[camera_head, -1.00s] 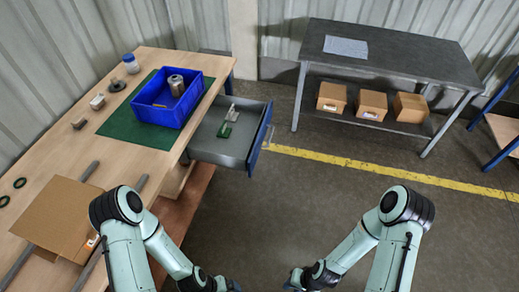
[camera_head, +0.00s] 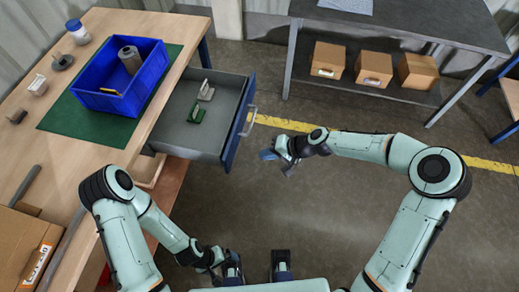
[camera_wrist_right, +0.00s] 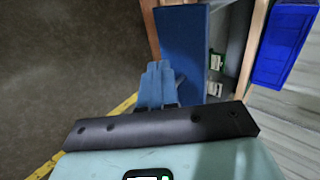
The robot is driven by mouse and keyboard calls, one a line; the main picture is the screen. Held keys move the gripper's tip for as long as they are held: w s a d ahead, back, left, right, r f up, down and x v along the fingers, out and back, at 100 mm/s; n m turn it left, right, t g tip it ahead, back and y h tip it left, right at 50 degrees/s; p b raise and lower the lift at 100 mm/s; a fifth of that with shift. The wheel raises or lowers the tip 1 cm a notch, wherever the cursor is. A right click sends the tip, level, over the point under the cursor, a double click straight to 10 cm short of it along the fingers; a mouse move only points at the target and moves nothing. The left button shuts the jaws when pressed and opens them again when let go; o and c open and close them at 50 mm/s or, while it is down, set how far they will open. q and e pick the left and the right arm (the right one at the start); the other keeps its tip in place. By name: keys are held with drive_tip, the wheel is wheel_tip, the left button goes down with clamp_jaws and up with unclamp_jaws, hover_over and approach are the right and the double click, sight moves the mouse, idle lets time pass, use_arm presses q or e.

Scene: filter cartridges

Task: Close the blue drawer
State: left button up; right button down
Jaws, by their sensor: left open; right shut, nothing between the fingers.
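The drawer (camera_head: 185,133) stands pulled out of the workbench. It has a grey inside, a blue front panel (camera_head: 238,125) and a pale handle (camera_head: 250,120). My right gripper (camera_head: 268,154) is shut and empty, just right of the front panel and apart from it in the head view. In the right wrist view its blue fingers (camera_wrist_right: 157,82) point toward the blue panel (camera_wrist_right: 183,48) and overlap its left edge; contact cannot be told. My left gripper (camera_head: 228,262) is open and empty, low by my base, away from the drawer.
A green part (camera_head: 196,115) and a grey part (camera_head: 206,91) lie in the drawer. A blue bin (camera_head: 91,101) sits on the green mat on the workbench (camera_head: 40,137). A dark table with boxes (camera_head: 372,68) stands behind. Floor right of the drawer is clear.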

sight(231, 158)
drive_tip(key=x, duration=0.3)
drive_tip(key=a+r+x, duration=0.1)
drive_tip(key=x, duration=0.6)
drive_tip(key=shift+w+a+r+p, duration=0.1)
drive_tip(key=shift+w+a+p, duration=0.15)
drive_tip(key=shift+a+p, duration=0.15)
drive_tip(key=shift+w+a, duration=0.2)
drive_tip(key=shift+a, duration=0.2)
